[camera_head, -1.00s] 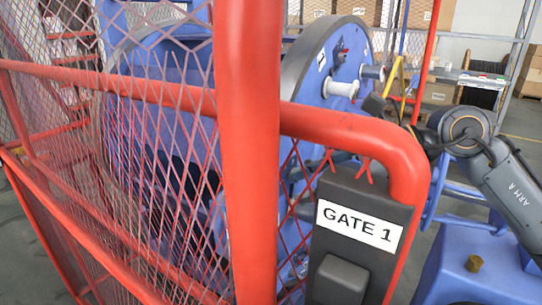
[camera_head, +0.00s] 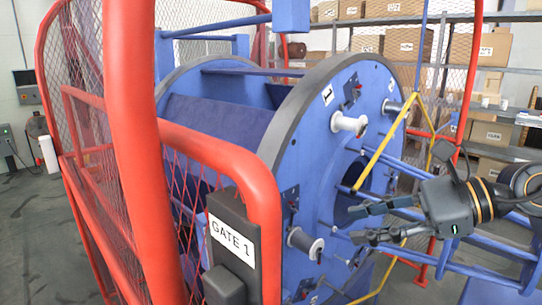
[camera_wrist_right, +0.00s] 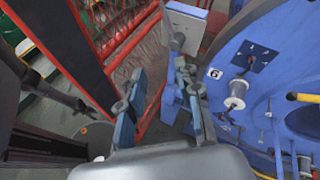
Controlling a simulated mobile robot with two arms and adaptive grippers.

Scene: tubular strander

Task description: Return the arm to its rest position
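My right arm comes in from the right edge of the head view. Its dark gripper (camera_head: 356,223) points left, with the two fingers apart and nothing between them. It is in front of the blue strander disc (camera_head: 325,110) in the picture; I see no clear contact. In the right wrist view the gripper (camera_wrist_right: 161,72) also shows its two fingers spread and empty, with the blue disc to the right. My left gripper is in neither view.
A red mesh guard with a thick post (camera_head: 140,150) stands at the left, with the GATE 1 box (camera_head: 232,240) on its gate frame. White spools (camera_head: 347,124) stick out from the disc. A yellow bar (camera_head: 385,145) crosses in front. Shelves with boxes (camera_head: 405,45) are behind.

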